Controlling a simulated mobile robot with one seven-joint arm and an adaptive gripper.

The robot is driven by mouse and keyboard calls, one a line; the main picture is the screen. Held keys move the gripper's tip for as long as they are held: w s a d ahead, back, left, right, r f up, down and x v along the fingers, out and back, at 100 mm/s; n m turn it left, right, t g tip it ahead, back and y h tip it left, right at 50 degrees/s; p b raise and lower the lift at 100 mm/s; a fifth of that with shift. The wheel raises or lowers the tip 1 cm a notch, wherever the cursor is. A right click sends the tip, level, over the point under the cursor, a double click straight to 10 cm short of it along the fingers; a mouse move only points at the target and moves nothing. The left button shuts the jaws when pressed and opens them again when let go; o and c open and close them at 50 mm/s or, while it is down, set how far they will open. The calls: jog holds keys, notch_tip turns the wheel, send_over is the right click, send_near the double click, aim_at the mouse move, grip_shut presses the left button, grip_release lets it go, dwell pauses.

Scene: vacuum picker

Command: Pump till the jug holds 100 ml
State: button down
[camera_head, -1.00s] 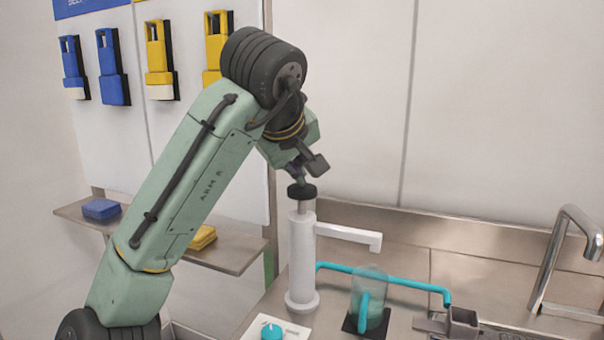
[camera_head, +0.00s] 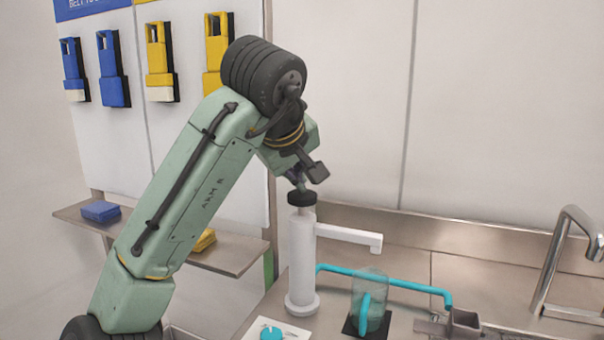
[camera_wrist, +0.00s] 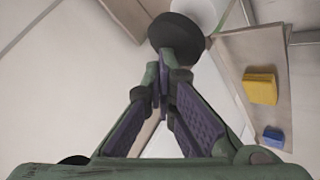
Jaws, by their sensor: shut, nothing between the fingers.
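The white pump (camera_head: 302,265) stands upright on the counter, its spout pointing right. Its black knob (camera_head: 302,198) sits on a short bare stem. My gripper (camera_head: 300,184) is shut and points down at the knob, its tips at or just above the knob's top. In the wrist view the shut fingertips (camera_wrist: 165,78) meet at the edge of the knob (camera_wrist: 176,35); I cannot tell if they touch it.
A teal pipe (camera_head: 410,286) runs behind the jug to a small metal box (camera_head: 463,322). A metal tap (camera_head: 550,262) stands at the right. A white card with a teal dial (camera_head: 271,333) lies in front of the pump. A shelf (camera_head: 190,250) is at the left.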

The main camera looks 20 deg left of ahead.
jog(key=shift+r+p, duration=2)
jog(key=shift+r, duration=0.5)
jog(key=shift+r, duration=0.1)
notch_tip(320, 180, up, 5)
jog(key=p, duration=0.3)
dwell(0.8)
